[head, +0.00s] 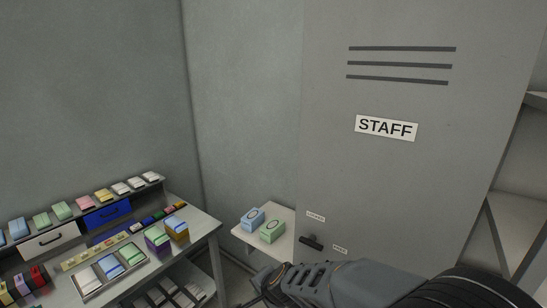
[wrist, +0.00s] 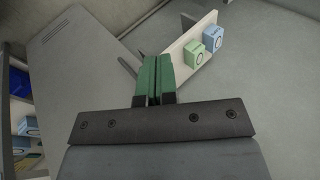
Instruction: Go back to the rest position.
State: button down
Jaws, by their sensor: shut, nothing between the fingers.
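My gripper (wrist: 157,62) shows in the wrist view with its two green fingers together and nothing between them. In the head view my gripper (head: 258,296) is at the bottom edge, partly cut off, with my dark arm reaching in from the lower right. The rest position itself is not marked in either view.
A blue box (head: 252,219) and a green box (head: 272,231) stand on the small shelf. A dark locker handle (head: 311,243) is close above my arm. At left a workbench (head: 190,215) holds several packs, drawers and a tray. An open rack (head: 510,225) stands at right.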

jog(key=s+d+r+n+h+b, duration=0.1)
jog(key=s+d+r+n, duration=0.1)
jog(key=d, duration=0.4)
jog(key=s+d+r+n+g+h+b, duration=0.1)
jog(key=s+d+r+n+h, duration=0.1)
jog(key=s+d, duration=0.5)
jog(key=s+d+r+n+h+b, duration=0.1)
jog(key=s+d+r+n, duration=0.2)
jog(key=d, duration=0.3)
jog(key=shift+s+d+r+n, duration=0.35)
jog(key=shift+s+n, duration=0.4)
jog(key=shift+n, duration=0.05)
jog(key=c, duration=1.8)
grip_release()
